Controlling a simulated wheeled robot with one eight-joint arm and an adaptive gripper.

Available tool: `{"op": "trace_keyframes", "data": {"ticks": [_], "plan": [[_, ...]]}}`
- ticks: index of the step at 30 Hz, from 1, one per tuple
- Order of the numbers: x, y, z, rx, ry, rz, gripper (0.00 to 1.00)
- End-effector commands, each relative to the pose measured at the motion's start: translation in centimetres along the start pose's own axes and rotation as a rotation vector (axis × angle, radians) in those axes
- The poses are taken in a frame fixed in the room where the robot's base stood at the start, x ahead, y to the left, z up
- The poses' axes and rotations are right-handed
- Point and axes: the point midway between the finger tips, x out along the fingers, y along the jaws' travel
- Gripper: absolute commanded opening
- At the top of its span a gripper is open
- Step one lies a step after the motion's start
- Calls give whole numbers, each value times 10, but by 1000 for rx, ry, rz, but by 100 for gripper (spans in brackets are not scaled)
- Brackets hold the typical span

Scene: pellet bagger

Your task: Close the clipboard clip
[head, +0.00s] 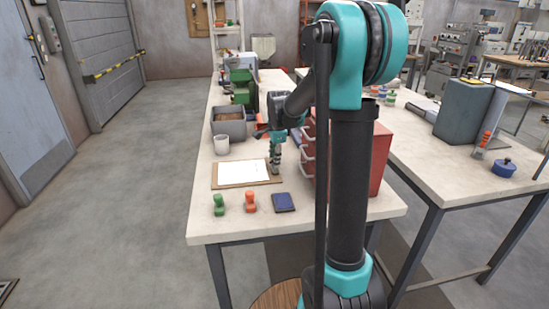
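The clipboard (217,182) lies flat on the left table, a brown board with a white sheet of paper (245,172) on it. My gripper (276,171) points down at the right end of the clipboard, beside the right edge of the paper. It is small in view, and I cannot tell whether its fingers are open or shut, or whether they touch the board. The clip does not show clearly; my gripper covers part of that end.
On the left table (228,226) stand a green stamp (219,205), a red stamp (250,202) and a dark blue pad (284,203) in front. A white cup (221,145) and grey bin (229,123) stand behind. A red drawer cabinet (384,155) is close on the right.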

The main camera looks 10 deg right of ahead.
Motion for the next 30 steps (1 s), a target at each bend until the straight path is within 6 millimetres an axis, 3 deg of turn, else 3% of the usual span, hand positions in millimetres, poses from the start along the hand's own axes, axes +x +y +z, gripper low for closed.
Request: {"op": "trace_keyframes", "data": {"ticks": [1,10,21,30], "plan": [[0,0,0,0,0,0,36],[0,0,0,0,0,0,0],[-1,0,2,-8,31,4,0],[-1,-2,13,-54,202,23,0]]}}
